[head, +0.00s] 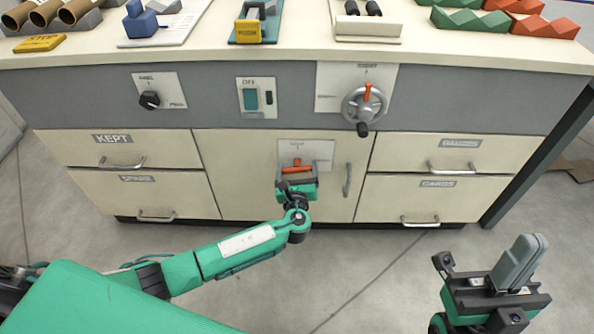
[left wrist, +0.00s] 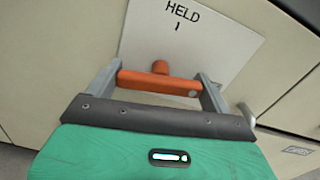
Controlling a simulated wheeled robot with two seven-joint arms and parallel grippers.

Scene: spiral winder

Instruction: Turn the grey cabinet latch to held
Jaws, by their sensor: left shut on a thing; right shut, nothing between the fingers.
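The cabinet latch is on the cream door in the middle of the cabinet, on a white plate marked HELD with a short tick below the word. Its orange handle (head: 297,169) is a bar with a short stub on its upper side; both also show in the left wrist view (left wrist: 158,83). The stub points up, roughly toward the HELD tick. My left gripper (head: 297,173) is shut on the handle, with the bar running across between its grey fingers (left wrist: 158,76). My right gripper (head: 530,250) is shut and empty, low at the right, away from the cabinet.
A door pull (head: 347,180) stands right of the latch. Drawers with handles flank the door. The grey panel above carries a black knob (head: 149,100), a green switch (head: 251,98) and a handwheel (head: 364,104). Several objects stand on the countertop. The floor in front is clear.

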